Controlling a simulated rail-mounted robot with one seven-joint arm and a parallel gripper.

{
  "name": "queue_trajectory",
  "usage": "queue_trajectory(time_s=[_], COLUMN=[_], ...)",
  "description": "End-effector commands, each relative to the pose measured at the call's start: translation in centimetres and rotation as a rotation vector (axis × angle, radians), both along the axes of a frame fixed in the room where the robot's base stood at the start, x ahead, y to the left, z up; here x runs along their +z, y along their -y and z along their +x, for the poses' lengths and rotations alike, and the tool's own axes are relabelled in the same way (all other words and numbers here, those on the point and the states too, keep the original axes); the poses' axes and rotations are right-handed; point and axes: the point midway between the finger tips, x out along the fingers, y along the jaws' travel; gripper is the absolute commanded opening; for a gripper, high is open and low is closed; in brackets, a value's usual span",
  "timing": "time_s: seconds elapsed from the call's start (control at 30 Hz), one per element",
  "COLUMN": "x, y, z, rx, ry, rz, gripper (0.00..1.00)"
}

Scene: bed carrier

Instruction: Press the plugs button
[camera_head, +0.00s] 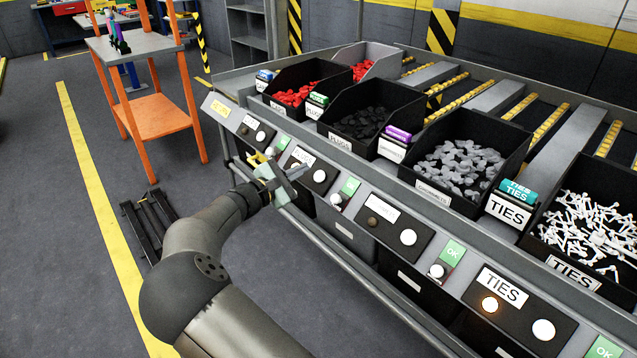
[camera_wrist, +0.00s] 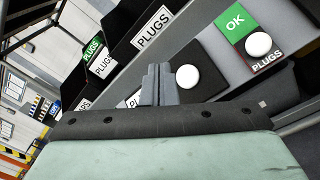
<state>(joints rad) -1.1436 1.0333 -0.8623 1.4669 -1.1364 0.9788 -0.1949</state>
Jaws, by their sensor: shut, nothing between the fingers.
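The black plugs panel has a white PLUGS label (camera_head: 302,155) and a round white button (camera_head: 319,176). In the wrist view the white button (camera_wrist: 187,76) is just right of my fingertips. A green OK sign (camera_wrist: 235,22) and a second white button (camera_wrist: 258,44), with a small PLUGS tag below it, are farther right; that button also shows in the head view (camera_head: 336,200). My gripper (camera_head: 302,170) is shut and empty in front of the plugs panel, its fingertips (camera_wrist: 158,70) partly covering the label. Whether they touch the panel cannot be told.
Bins of red parts (camera_head: 293,96), black plugs (camera_head: 365,123), grey parts (camera_head: 460,168) and white ties (camera_head: 585,228) stand above the sloped panel rail. The TIES panel has a lit orange lamp (camera_head: 490,304). An orange-framed stand (camera_head: 150,110) is at the left; floor is open beside it.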

Motion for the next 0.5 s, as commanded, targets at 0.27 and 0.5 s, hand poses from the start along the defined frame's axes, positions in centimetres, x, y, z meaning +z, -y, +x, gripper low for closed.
queue_trajectory(time_s=[0.27, 0.5], x=[-2.2, -2.6], y=[1.6, 2.0], z=[1.4, 1.8], rx=[0.0, 0.001], ry=[0.001, 0.0], rz=[0.001, 0.001], gripper=[0.0, 0.0])
